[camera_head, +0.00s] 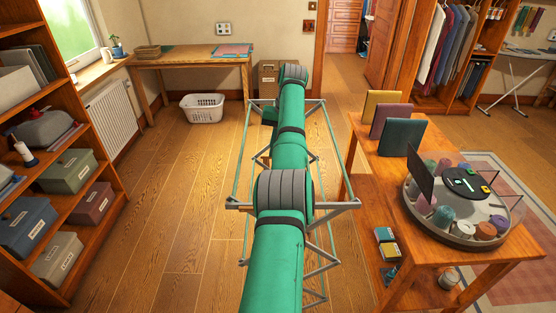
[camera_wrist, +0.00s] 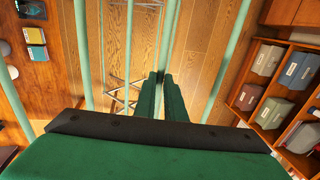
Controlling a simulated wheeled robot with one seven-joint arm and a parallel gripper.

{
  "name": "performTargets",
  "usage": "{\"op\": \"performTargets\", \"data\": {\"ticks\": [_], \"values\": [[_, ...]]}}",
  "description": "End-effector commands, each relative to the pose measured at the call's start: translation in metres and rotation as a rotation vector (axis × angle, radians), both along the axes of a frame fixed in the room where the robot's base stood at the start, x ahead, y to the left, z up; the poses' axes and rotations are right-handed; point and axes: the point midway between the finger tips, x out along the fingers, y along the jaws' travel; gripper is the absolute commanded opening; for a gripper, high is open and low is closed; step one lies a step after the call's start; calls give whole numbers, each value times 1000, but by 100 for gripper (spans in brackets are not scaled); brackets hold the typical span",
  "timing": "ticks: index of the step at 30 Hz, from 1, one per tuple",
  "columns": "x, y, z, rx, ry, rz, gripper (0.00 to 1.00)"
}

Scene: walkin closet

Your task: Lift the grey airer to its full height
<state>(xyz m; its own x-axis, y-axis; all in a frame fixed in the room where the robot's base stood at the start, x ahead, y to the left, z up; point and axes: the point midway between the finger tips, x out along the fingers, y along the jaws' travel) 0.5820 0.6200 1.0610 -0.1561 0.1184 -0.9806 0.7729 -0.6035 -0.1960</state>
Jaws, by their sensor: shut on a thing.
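The grey airer (camera_head: 345,204) stands on the wooden floor in the middle of the head view, largely behind my green arm. It has grey end bars, crossed grey legs and long pale green rails. In the wrist view the airer's rails (camera_wrist: 83,50) run away from the camera, with crossed grey legs below. My gripper (camera_wrist: 161,76) shows in the wrist view as two dark green fingers close together, shut on the airer among its rails. In the head view my arm hides the gripper.
A wooden table (camera_head: 415,285) with a round turntable (camera_head: 455,238) of thread spools stands close on the right. A shelf unit (camera_head: 105,205) with boxes is on the left. A white basket (camera_head: 203,107) sits behind, near a desk (camera_head: 190,60). Floor left of the airer is clear.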

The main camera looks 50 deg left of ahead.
Motion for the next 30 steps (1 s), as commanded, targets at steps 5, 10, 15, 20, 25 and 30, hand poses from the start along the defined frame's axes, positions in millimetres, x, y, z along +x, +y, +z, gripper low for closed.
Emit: {"op": "performTargets", "data": {"ticks": [5,10,15,20,25,30], "values": [[3,2,16,13,-13,-3,0],[3,2,19,14,-13,-2,0],[4,2,19,13,-12,-3,0],[4,1,18,12,-10,-4,29],[5,-1,16,7,-7,-6,29],[5,-3,17,6,-6,-7,29]]}}
